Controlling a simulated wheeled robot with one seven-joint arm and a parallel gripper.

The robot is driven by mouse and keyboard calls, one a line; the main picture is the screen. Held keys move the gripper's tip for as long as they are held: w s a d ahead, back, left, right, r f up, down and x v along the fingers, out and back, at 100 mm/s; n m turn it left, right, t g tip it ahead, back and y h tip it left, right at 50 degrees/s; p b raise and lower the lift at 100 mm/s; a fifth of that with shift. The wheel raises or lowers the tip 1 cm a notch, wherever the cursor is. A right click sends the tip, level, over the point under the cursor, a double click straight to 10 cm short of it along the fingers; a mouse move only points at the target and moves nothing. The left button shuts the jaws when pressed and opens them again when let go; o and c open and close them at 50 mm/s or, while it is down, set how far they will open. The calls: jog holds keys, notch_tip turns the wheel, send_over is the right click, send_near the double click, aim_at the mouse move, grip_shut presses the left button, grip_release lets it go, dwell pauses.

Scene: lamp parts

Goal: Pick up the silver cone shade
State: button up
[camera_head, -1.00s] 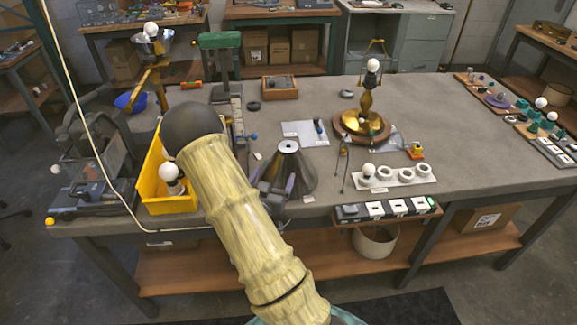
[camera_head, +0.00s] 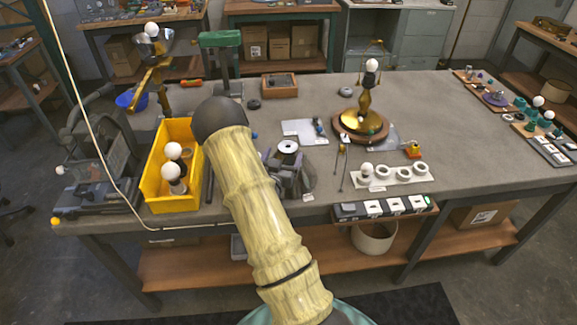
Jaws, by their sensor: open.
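The silver cone shade (camera_head: 307,183) stands upright on the grey workbench, near the middle of the front edge. Its pale round top with a dark hole shows, and a strip of its right flank. My gripper (camera_head: 284,174) is at the cone's near side and covers most of its front. The jaws are open. The fingertips are dark and hard to make out against the cone, so I cannot tell whether they touch it. My arm hides the bench to the left of the cone.
A yellow bin (camera_head: 160,207) with white bulbs stands left of my arm. A brass lamp on a wooden base (camera_head: 345,131) stands behind right. A white holder with rings (camera_head: 400,178) and a switch strip (camera_head: 380,209) lie to the right. A white sheet (camera_head: 297,131) lies behind the cone.

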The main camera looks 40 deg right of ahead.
aim_at(291, 142)
jog(key=x, duration=0.2)
jog(key=p+x, duration=0.1)
jog(key=x, duration=0.1)
jog(key=shift+s+d, duration=0.15)
jog(key=shift+s, duration=0.15)
jog(key=shift+w+d+p, duration=0.2)
jog(key=shift+w+p, duration=0.05)
jog(key=shift+p, duration=0.05)
jog(key=shift+d+f, duration=0.1)
jog(key=shift+d, duration=0.05)
jog(key=shift+s, duration=0.1)
jog(key=shift+c, duration=0.4)
jog(key=c, duration=1.5)
jog(key=shift+c, duration=0.2)
